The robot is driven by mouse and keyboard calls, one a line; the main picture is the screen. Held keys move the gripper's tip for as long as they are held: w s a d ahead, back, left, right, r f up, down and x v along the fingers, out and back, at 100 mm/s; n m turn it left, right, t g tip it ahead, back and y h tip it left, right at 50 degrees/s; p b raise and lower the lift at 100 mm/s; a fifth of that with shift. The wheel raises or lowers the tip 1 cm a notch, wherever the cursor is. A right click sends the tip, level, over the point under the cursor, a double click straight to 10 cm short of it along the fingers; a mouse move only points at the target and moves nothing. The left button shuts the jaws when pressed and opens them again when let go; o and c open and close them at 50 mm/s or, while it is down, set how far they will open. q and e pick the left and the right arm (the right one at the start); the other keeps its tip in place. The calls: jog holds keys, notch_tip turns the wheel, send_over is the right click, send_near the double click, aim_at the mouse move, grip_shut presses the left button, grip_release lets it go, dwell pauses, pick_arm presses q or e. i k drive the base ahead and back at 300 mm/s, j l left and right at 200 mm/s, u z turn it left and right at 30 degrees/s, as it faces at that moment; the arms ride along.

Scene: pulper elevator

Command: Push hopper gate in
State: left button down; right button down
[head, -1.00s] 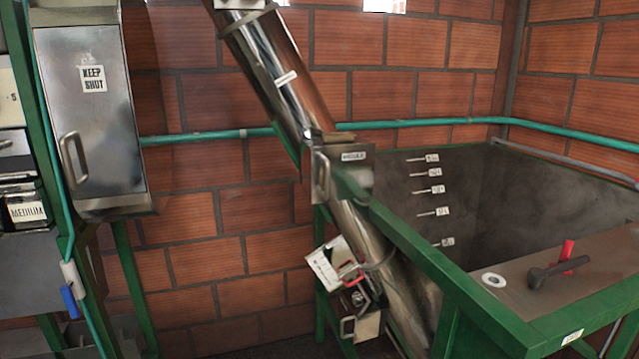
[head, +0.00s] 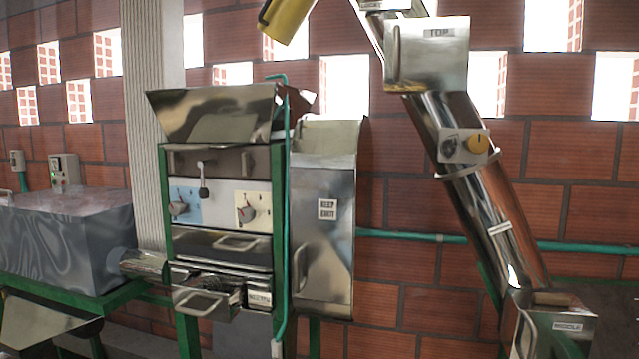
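A steel hopper (head: 215,112) with flared sides sits on top of a green-framed machine in the left middle of the head view. Below it are a light panel with a small upright lever (head: 203,182) and two dial knobs. Under the panel, a flat metal plate with a loop handle (head: 236,243) sticks out towards me. Lower still is another steel part with a loop handle (head: 197,298). I cannot tell from labels which of these is the hopper gate. Neither of my grippers is in view.
Further right is a slanted steel tube (head: 490,215) with boxes marked "TOP" (head: 428,60) and "MIDDLE" (head: 555,308). A grey tank (head: 70,235) stands at the left.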

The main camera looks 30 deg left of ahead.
aim_at(186, 146)
jog(key=u, duration=1.7)
